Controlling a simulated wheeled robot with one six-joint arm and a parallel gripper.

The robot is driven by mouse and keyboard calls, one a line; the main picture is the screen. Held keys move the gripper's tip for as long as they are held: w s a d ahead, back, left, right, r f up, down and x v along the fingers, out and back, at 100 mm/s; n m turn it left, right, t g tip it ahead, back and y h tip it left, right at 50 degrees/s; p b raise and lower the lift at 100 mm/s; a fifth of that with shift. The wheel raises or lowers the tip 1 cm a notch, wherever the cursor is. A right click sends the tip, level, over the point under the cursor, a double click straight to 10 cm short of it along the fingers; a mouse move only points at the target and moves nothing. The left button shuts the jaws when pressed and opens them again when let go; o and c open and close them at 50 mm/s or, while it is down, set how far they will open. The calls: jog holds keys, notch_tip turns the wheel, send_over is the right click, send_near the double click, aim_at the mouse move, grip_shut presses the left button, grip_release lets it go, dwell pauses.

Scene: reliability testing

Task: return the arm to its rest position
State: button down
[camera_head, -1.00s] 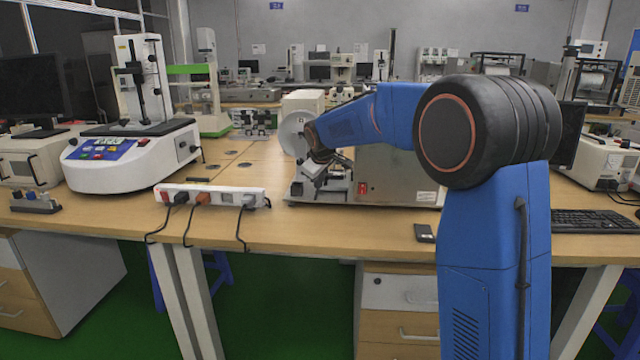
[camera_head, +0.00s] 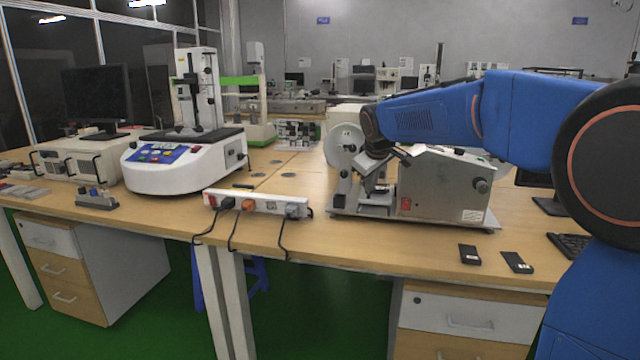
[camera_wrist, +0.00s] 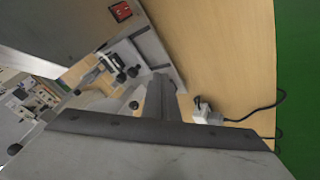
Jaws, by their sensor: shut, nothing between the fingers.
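My blue arm (camera_head: 430,115) reaches in from the right over the bench, bent at the elbow. Its dark wrist is low in front of a grey metal machine. My gripper (camera_head: 376,172) points down over the machine's left end, beside a pale disc (camera_head: 343,146); I cannot tell whether it touches the machine. In the wrist view my gripper (camera_wrist: 160,88) shows its dark fingers together, with nothing between them. The machine's grey housing (camera_wrist: 70,25) with a red switch (camera_wrist: 121,11) fills the upper left there.
A white power strip (camera_head: 255,203) with plugs and cables lies at the bench's front edge. Two small black items (camera_head: 493,258) lie front right. A white test stand (camera_head: 185,160) stands left. Bare wooden bench (camera_head: 400,245) shows in front of the machine.

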jog(key=s+d+m, duration=0.2)
jog(key=s+d, duration=0.2)
jog(key=s, duration=0.9)
jog(key=s+d+f+m, duration=0.1)
jog(key=s+f, duration=0.4)
jog(key=s, duration=0.6)
jog(key=s+d+f+m+g, duration=0.1)
jog(key=s+f, duration=0.4)
jog(key=s, duration=0.6)
jog(key=s+d+f+m+g, duration=0.1)
jog(key=s+f+m, duration=0.2)
jog(key=s, duration=0.8)
notch_tip(320, 180, down, 3)
jog(key=shift+s+d+r+y, duration=0.1)
jog(key=shift+s+d+y, duration=0.15)
jog(key=shift+s+y, duration=0.15)
